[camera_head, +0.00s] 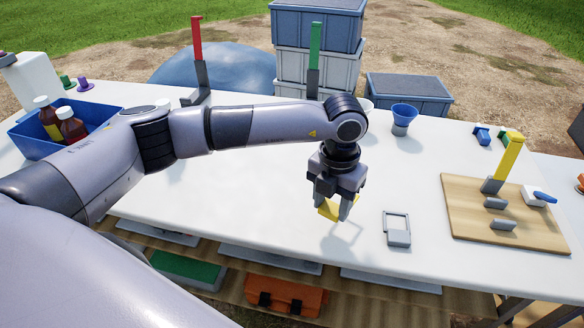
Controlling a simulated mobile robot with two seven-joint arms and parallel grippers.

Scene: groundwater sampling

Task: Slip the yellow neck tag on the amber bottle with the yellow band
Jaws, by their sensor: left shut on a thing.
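My left gripper (338,208) is shut on the yellow neck tag (328,209) and holds it above the front middle of the white table. The gripper fingers partly cover the tag. Two amber bottles with pale caps, one (70,126) in front of the other (47,118), stand in a blue bin (40,147) at the far left. The gripper is well to the right of the bottles. My right gripper is not in view.
A grey frame (397,229) lies right of my left gripper. A wooden board (465,222) at the right bears a yellow upright (508,157) and grey blocks. Red (196,38) and green (315,45) uprights and a blue cup (403,115) stand behind. The white table's middle is mostly clear.

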